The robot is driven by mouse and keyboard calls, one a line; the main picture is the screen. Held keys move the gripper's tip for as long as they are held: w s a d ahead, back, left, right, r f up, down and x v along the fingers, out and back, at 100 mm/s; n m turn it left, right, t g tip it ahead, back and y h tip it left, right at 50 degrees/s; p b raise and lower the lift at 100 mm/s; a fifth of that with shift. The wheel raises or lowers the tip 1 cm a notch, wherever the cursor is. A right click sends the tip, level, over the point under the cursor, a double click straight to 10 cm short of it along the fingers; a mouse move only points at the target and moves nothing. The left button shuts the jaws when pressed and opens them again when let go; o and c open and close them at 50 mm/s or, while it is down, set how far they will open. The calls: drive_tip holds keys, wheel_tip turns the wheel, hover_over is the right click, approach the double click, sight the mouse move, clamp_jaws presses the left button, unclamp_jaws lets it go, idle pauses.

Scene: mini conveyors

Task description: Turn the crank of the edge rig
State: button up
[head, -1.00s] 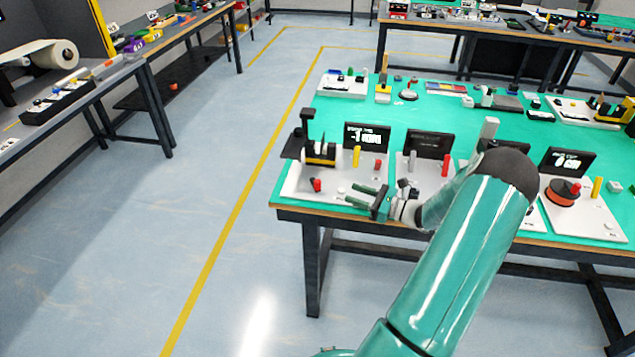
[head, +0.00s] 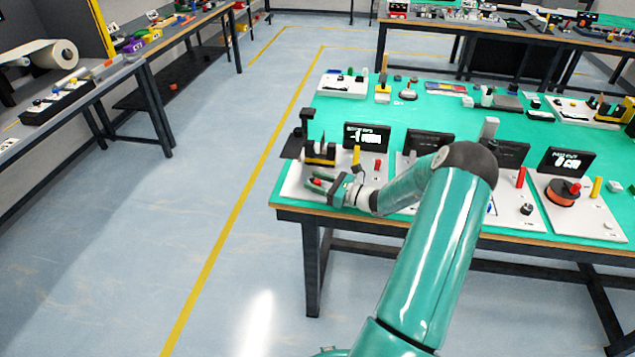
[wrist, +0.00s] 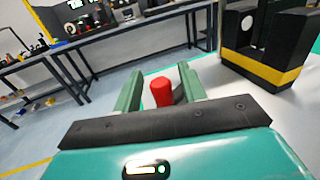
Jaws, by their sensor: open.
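The edge rig is a white board (head: 292,187) at the near left corner of the green table. It carries a black and yellow block (head: 320,152) with a dark post. The crank's red knob (wrist: 161,92) stands upright between my two green fingers in the wrist view. In the head view my gripper (head: 317,182) is low over the board, reaching in from the right, with a bit of the red knob showing between its fingers. My gripper is open, with a gap beside the knob.
The black and yellow block also stands close on the right in the wrist view (wrist: 265,70). A lit display (head: 367,137) and a yellow post (head: 356,156) are behind my gripper. More rigs line the table to the right. The floor at left is clear.

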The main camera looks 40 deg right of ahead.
clamp_jaws()
drive_tip(key=shift+a+m+h, duration=0.1)
drive_tip(key=shift+m+h, duration=0.2)
drive_tip(key=shift+h, duration=0.1)
drive_tip(key=shift+w+a+m+t+h, duration=0.1)
drive_tip(key=shift+a+m+t+h, duration=0.2)
drive_tip(key=shift+h, duration=0.25)
drive_tip(key=shift+a+m+t+h, duration=0.1)
drive_tip(key=shift+m+t+h, duration=0.1)
drive_tip(key=shift+m+h, duration=0.3)
drive_tip(key=m+h, duration=0.2)
drive_tip(key=h, duration=0.1)
drive_tip(key=w+a+m+h, duration=0.1)
drive_tip(key=h, duration=0.1)
drive_tip(key=shift+w+a+m+g+h, duration=0.1)
drive_tip(key=shift+w+m+g+h, duration=0.15)
drive_tip(key=shift+m+h, duration=0.7)
drive_tip(key=shift+w+a+m+g+h, duration=0.2)
drive_tip(key=shift+m+h, duration=0.4)
drive_tip(key=shift+h, duration=0.75)
drive_tip(key=shift+w+a+m+g+h, duration=0.1)
drive_tip(key=shift+w+m+g+h, duration=0.15)
drive_tip(key=shift+m+h, duration=0.7)
